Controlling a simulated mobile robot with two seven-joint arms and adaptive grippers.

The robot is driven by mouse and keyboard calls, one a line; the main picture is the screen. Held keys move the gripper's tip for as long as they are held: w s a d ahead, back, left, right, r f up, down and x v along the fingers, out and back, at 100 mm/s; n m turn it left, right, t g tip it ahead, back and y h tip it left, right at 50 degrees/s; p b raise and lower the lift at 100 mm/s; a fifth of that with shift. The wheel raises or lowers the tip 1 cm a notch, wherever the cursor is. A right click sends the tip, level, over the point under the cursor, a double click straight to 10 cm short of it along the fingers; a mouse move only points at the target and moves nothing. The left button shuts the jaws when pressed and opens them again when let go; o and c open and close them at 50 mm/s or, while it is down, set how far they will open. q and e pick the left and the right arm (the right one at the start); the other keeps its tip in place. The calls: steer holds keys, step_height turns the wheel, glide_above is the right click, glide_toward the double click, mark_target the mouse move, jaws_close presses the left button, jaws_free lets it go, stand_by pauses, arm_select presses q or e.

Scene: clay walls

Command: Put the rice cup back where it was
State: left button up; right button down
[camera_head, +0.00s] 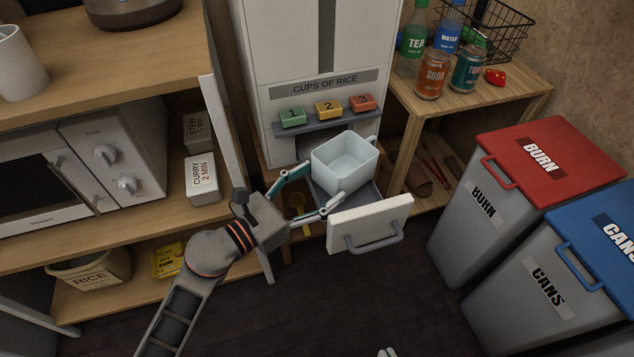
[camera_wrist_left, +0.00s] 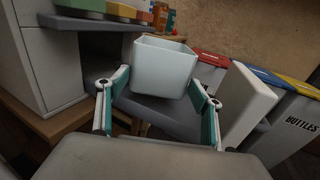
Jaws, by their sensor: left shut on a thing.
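The rice cup (camera_head: 345,158), a pale blue square open container with a side handle, looks empty. It is upright at the open drawer (camera_head: 368,220) of the rice dispenser (camera_head: 318,50); I cannot tell whether it rests on the drawer's grey floor. My left gripper (camera_head: 308,193) is shut on the cup, its teal-padded fingers on either side of the near part. The wrist view shows the cup (camera_wrist_left: 165,68) between and beyond the fingers (camera_wrist_left: 158,105). Small pale tips (camera_head: 388,352) at the bottom edge of the head view may be my right gripper; their opening is unclear.
Green, yellow and red buttons (camera_head: 328,108) sit on a ledge above the cup. A shelf with a microwave (camera_head: 75,165) and a curry box (camera_head: 203,180) stands left. Bottles and cans (camera_head: 432,75) stand on the right shelf, with red and blue bins (camera_head: 545,160) nearer.

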arm_select(q)
steer(key=shift+f, duration=0.5)
arm_select(e)
steer(key=shift+s+a+f+m, duration=0.15)
steer(key=shift+a+f+m, duration=0.05)
steer(key=shift+a+m, duration=0.1)
arm_select(q)
steer(key=o, duration=1.6)
arm_select(e)
steer(key=shift+r, duration=0.1)
arm_select(q)
steer(key=shift+r, duration=0.1)
steer(key=shift+r, duration=0.1)
steer(key=shift+s+a+r+p, duration=0.1)
steer(key=shift+a+r+p, duration=0.2)
steer(key=shift+r, duration=0.4)
steer(key=v, duration=1.1)
steer(key=shift+s+f, duration=0.2)
steer(key=shift+f, duration=0.05)
arm_select(e)
steer(key=shift+w+d+r+n, duration=0.1)
steer(key=shift+w+d+n, duration=0.1)
steer(key=shift+d+n, duration=0.2)
steer(key=shift+w+d+r+n, duration=0.15)
steer(key=shift+d+n, duration=0.15)
steer(key=shift+d, duration=0.15)
